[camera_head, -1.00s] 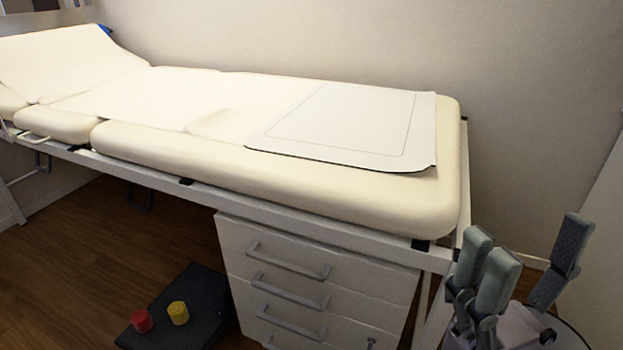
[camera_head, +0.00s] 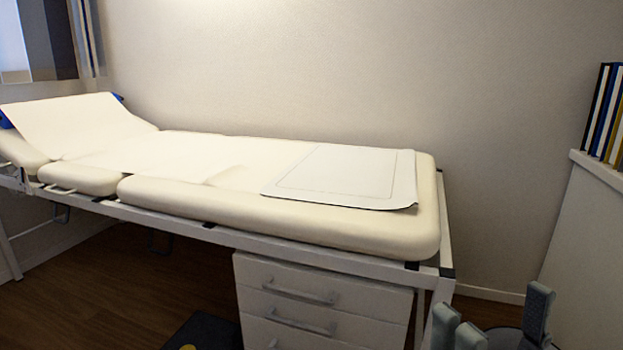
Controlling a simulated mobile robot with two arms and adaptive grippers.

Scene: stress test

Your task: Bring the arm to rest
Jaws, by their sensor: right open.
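My right gripper (camera_head: 490,318) shows at the bottom right, in front of the bed's right end. Only the upper parts of its grey fingers are in view, spread apart with nothing between them. The lower part of the gripper and its arm are cut off by the picture's bottom edge. My left gripper is not in view.
A cream examination bed (camera_head: 330,228) with a white mat (camera_head: 345,178) stands along the wall. A white drawer unit (camera_head: 318,288) is under it. A dark platform (camera_head: 205,333) lies at the bottom. Books (camera_head: 603,112) stand on a white cabinet (camera_head: 580,215) at right.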

